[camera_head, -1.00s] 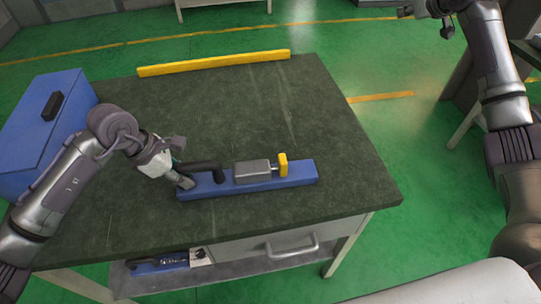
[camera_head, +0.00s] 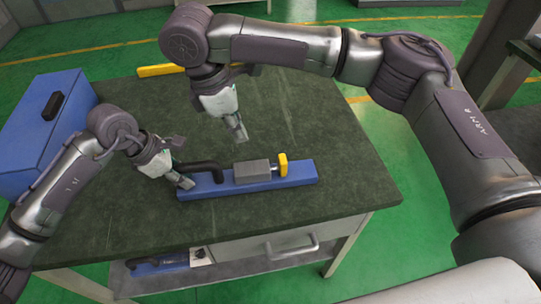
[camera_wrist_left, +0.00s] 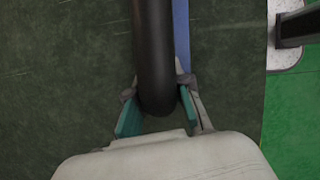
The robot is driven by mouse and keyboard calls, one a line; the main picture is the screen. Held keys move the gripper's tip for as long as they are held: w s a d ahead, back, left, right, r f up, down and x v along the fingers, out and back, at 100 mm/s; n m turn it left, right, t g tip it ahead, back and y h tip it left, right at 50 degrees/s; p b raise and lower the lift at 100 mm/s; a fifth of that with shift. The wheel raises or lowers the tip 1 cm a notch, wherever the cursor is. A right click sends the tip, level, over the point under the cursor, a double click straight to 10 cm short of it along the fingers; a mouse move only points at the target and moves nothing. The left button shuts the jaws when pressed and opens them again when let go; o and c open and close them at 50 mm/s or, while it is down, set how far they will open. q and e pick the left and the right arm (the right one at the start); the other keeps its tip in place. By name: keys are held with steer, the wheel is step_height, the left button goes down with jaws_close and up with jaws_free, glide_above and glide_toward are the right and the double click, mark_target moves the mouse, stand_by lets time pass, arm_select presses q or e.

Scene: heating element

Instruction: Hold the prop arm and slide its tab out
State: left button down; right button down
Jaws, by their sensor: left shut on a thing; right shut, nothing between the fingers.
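The prop arm is a long blue bar (camera_head: 300,173) lying on the dark table, with a grey block (camera_head: 252,171) on it. A yellow tab (camera_head: 283,165) stands at the right end of the block. A black handle (camera_head: 207,165) rises from the bar's left part; in the left wrist view the black handle (camera_wrist_left: 153,50) runs between the teal-padded fingers. My left gripper (camera_head: 187,182) is shut on this handle at the bar's left end. My right gripper (camera_head: 240,135) is shut and empty, pointing down above the table behind the bar, apart from block and tab.
A blue box (camera_head: 40,125) with a black handle stands at the table's left. A yellow strip (camera_head: 158,70) lies along the back edge, partly hidden by my right arm. A shelf (camera_head: 225,272) below holds another blue part (camera_head: 160,264). The table's right side (camera_head: 350,170) is clear.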

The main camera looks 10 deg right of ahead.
mark_target(266, 166)
steer(key=shift+f, duration=0.15)
steer(key=x, duration=1)
steer(key=shift+d, duration=0.25)
steer(key=d, duration=0.2)
steer(key=shift+s+d, duration=0.1)
steer(key=shift+d, duration=0.75)
steer(key=d, duration=0.6)
steer(key=shift+s, duration=0.2)
steer(key=shift+d, duration=0.1)
arm_select(q)
steer(key=shift+a, duration=0.1)
